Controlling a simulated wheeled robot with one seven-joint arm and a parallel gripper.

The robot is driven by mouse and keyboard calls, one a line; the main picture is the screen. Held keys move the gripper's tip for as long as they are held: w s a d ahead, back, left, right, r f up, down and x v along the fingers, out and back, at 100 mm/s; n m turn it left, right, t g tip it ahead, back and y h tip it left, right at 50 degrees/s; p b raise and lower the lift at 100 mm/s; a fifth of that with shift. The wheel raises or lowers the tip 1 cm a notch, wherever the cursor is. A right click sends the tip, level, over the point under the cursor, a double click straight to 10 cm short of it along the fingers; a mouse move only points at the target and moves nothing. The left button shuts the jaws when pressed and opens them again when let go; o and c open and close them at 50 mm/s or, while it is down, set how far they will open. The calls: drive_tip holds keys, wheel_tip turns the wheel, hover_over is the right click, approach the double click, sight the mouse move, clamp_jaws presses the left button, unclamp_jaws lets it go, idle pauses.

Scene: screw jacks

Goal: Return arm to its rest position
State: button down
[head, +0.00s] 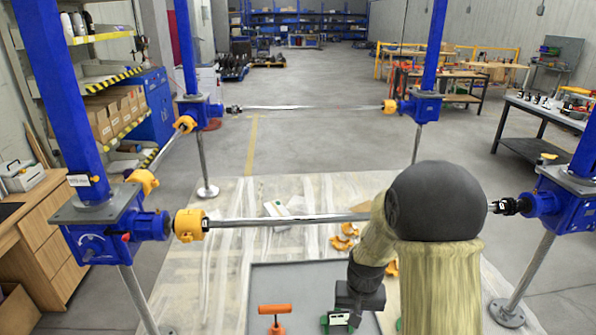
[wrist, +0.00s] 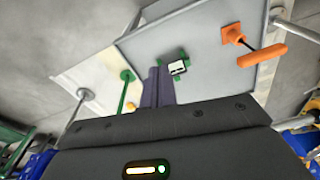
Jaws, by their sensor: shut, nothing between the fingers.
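My arm reaches forward from the lower right in the head view, with a dark rounded joint and beige sleeves.
Blue screw jacks (head: 108,220) on steel legs surround the work area, joined by shafts with yellow-orange couplings (head: 190,225). A right-hand jack (head: 562,200) stands near my arm. Orange pieces (head: 345,236) lie on the floor sheet. A wooden cabinet (head: 45,245) is at left.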

drive_tip(key=s+d+r+n+t, duration=0.1)
drive_tip(key=s+r, duration=0.7)
drive_tip(key=s, duration=0.5)
drive_tip(key=shift+d+r, duration=0.15)
drive_tip(key=shift+r, duration=0.25)
